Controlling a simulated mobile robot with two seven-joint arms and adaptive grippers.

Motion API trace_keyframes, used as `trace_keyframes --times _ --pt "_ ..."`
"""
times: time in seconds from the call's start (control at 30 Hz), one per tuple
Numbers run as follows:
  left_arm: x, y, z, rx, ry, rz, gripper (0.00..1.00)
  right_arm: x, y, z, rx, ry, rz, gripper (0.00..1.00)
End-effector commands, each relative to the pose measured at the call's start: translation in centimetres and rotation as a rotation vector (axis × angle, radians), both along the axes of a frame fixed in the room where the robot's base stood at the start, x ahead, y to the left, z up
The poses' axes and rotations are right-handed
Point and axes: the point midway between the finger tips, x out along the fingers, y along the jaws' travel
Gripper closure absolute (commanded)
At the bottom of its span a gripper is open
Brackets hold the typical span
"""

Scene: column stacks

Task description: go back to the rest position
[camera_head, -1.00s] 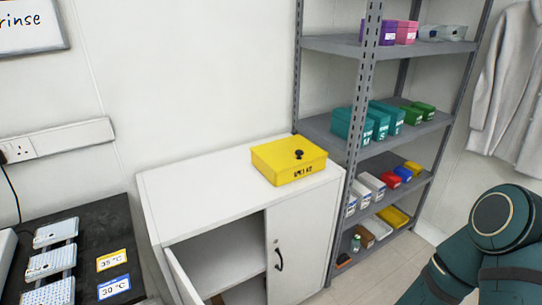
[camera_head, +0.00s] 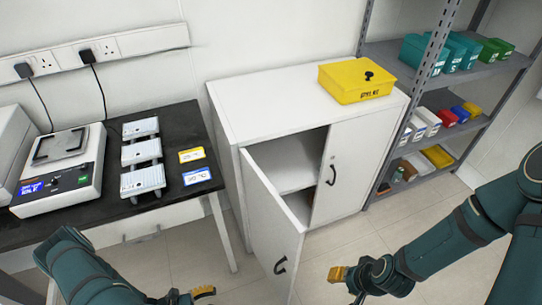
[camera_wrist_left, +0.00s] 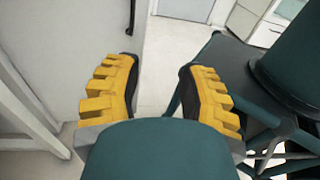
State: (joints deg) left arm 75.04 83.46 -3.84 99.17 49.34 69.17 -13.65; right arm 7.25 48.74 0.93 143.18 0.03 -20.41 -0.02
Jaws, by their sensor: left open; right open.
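My left gripper (camera_wrist_left: 164,90) is open and empty in the left wrist view, its two yellow ridged fingers spread apart over the pale floor. In the head view only part of it shows at the bottom left, with a yellow fingertip near the lower edge. My right gripper (camera_head: 345,280) is at the lower middle right of the head view, open, with nothing seen in it. It is over the floor, to the right of the cabinet's open door (camera_head: 275,230).
The white cabinet (camera_head: 250,95) has its left door swung out and bears a yellow box (camera_head: 357,80). A grey shelf (camera_head: 490,70) with coloured boxes stands right. Floor between is clear.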

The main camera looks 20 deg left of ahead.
Motion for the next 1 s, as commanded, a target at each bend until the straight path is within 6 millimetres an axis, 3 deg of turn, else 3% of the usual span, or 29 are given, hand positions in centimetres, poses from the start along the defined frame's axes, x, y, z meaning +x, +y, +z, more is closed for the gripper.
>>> trace_keyframes --times 0.27,0.47,0.7,1.0 --pt "1.2 -4.6 1.9 0.228 -0.003 -0.446 0.60 0.0 0.0 0.0 0.000 0.000 -0.001 0.53" --pt "2.2 -7.1 3.8 0.541 -0.114 -0.839 0.60 0.0 0.0 0.0 -0.001 0.000 -0.001 0.53" --pt "5.9 -9.3 7.2 0.974 -0.433 -1.171 0.60 0.0 0.0 0.0 -0.001 0.000 -0.001 0.53" --pt "11.0 -14.3 13.6 1.345 -0.938 -1.267 0.60 0.0 0.0 0.0 -0.001 0.000 -0.001 0.53"
